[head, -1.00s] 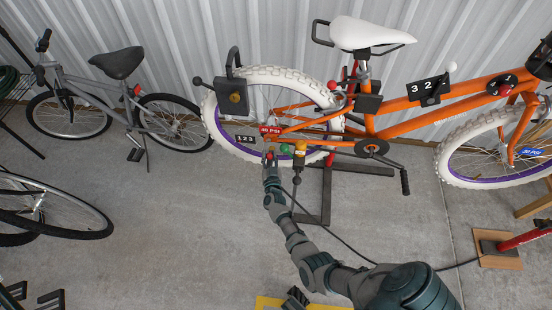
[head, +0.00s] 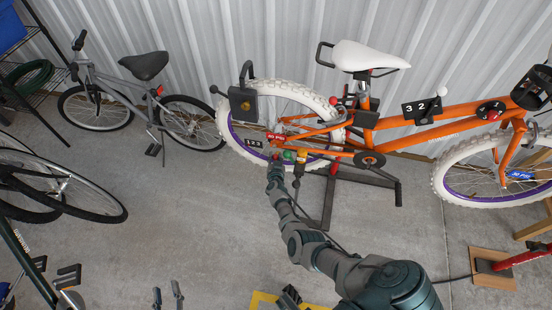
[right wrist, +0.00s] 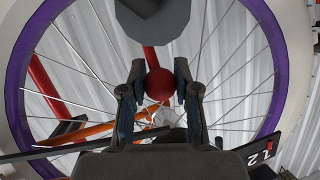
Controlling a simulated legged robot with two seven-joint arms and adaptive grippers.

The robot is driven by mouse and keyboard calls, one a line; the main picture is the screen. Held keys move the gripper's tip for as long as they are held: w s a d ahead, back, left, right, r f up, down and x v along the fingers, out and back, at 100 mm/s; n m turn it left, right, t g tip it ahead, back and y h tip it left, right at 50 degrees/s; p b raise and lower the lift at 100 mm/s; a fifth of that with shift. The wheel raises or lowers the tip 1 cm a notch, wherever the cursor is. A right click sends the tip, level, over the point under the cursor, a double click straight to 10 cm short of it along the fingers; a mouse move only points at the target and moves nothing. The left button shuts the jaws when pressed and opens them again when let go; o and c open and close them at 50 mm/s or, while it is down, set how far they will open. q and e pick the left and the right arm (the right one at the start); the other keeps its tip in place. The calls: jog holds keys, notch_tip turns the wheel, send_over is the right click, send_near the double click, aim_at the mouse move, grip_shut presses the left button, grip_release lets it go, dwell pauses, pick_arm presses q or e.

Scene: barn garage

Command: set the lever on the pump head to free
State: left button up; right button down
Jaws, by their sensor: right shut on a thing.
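The pump head (head: 302,158) shows as a small orange-yellow piece at the lower part of the white rear tyre, with a black hose below it. A green knob (head: 289,155) sits just left of it. My right gripper (head: 276,164) is at the wheel just left of the green knob. In the right wrist view my right gripper (right wrist: 160,88) is shut on a red ball knob (right wrist: 160,84), with one finger on each side. A dark grey rounded part (right wrist: 155,18) is above it. The lever's setting cannot be read. My left gripper (head: 167,297) is open and empty at the bottom edge.
The orange bicycle (head: 455,122) stands on a dark stand (head: 328,205), with a black lock box (head: 243,104) by its rear wheel. A grey bicycle (head: 115,85) is at left.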

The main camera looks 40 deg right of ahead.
dwell(0.3)
jog(key=c, duration=0.8)
grip_release()
jog(key=shift+s, duration=0.1)
jog(key=shift+s+a+r, duration=0.15)
jog(key=shift+s+a, duration=0.25)
jog(key=shift+a, duration=0.1)
jog(key=v, duration=0.6)
jog(key=shift+s+d, duration=0.1)
